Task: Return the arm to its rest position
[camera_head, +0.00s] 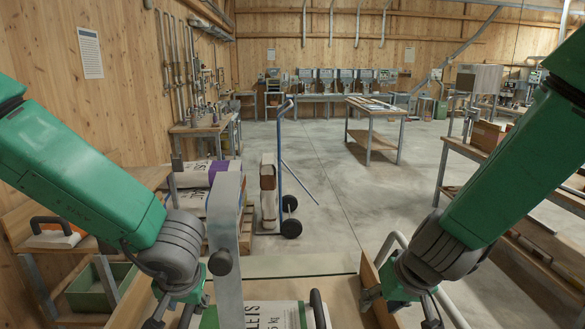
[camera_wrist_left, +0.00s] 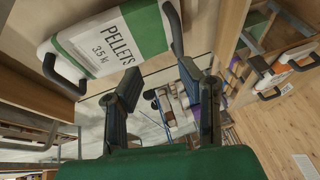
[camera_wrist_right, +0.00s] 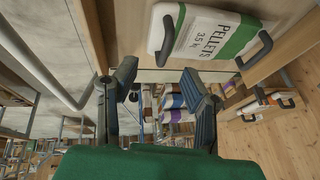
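A white sack with a green band (camera_head: 262,315), printed PELLETS and fitted with dark handles, lies at the bottom middle of the head view, between my arms. It also shows in the left wrist view (camera_wrist_left: 125,35) and the right wrist view (camera_wrist_right: 205,33). My left gripper (camera_head: 167,318) hangs at the bottom, left of the sack. In the left wrist view its fingers (camera_wrist_left: 167,92) are spread with nothing between them. My right gripper (camera_head: 432,318) hangs to the right of the sack. In the right wrist view its fingers (camera_wrist_right: 160,92) are spread and empty. Neither gripper touches a handle.
Wooden side boards (camera_head: 372,290) flank the sack, and a grey metal post (camera_head: 225,240) stands before me. A blue hand truck (camera_head: 290,215) and stacked sacks (camera_head: 205,172) stand beyond. Benches line both sides. The concrete floor (camera_head: 335,215) is open in the middle.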

